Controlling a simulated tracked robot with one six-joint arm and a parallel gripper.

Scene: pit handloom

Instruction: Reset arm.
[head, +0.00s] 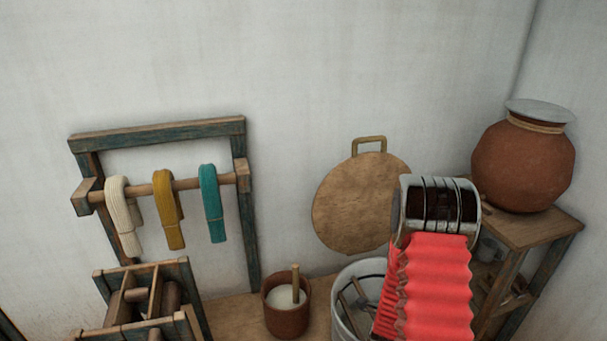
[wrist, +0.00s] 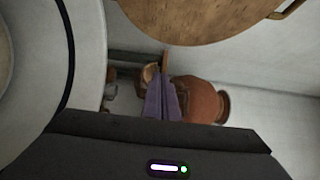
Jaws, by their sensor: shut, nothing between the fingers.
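My gripper (wrist: 163,90) shows in the wrist view as two purple fingers side by side beyond the dark gripper body. The fingers are together, with nothing seen between them. In the head view my arm, with its red bellows, rises at the lower right in front of the bucket and the wooden stand. My gripper's fingers cannot be made out there. The round wooden board (head: 350,205) leans on the wall to the left of my arm; it also shows at the top of the wrist view (wrist: 200,18).
A clay pot (head: 523,165) with a lid stands on a wooden stand (head: 535,228) at right. A metal bucket (head: 346,310) and a brown pot with white contents (head: 285,318) stand below. A rack (head: 160,131) with cream, mustard and teal hanks is at left. The upper wall is clear.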

